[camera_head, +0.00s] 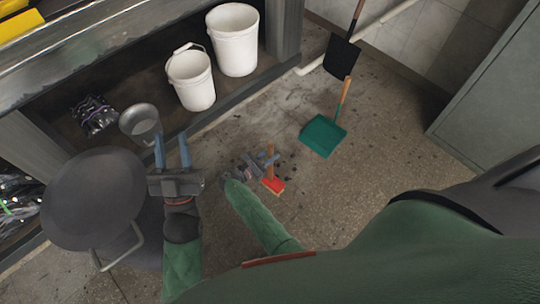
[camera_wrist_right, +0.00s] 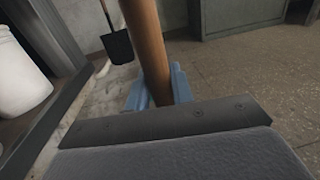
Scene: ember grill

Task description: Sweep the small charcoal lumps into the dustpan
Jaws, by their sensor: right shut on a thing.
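The teal dustpan (camera_head: 323,135) with a wooden handle lies on the floor right of centre in the head view. Small dark charcoal lumps (camera_head: 289,153) are scattered on the floor between the dustpan and my right gripper. My right gripper (camera_head: 268,158) is shut on the wooden handle of a red brush (camera_head: 273,186); the handle (camera_wrist_right: 147,45) rises between the blue fingers in the right wrist view. The brush head is low, at or near the floor; contact is unclear. My left gripper (camera_head: 172,152) is open and empty, left of the brush, beside a metal pan.
Two white buckets (camera_head: 233,40) (camera_head: 191,80) stand on a low shelf. A grey metal pan (camera_head: 140,121) and a bag (camera_head: 95,114) are left of them. A round dark lid (camera_head: 93,198) is at left. A black shovel (camera_head: 342,57) stands behind the dustpan; a grey cabinet (camera_head: 490,110) is right.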

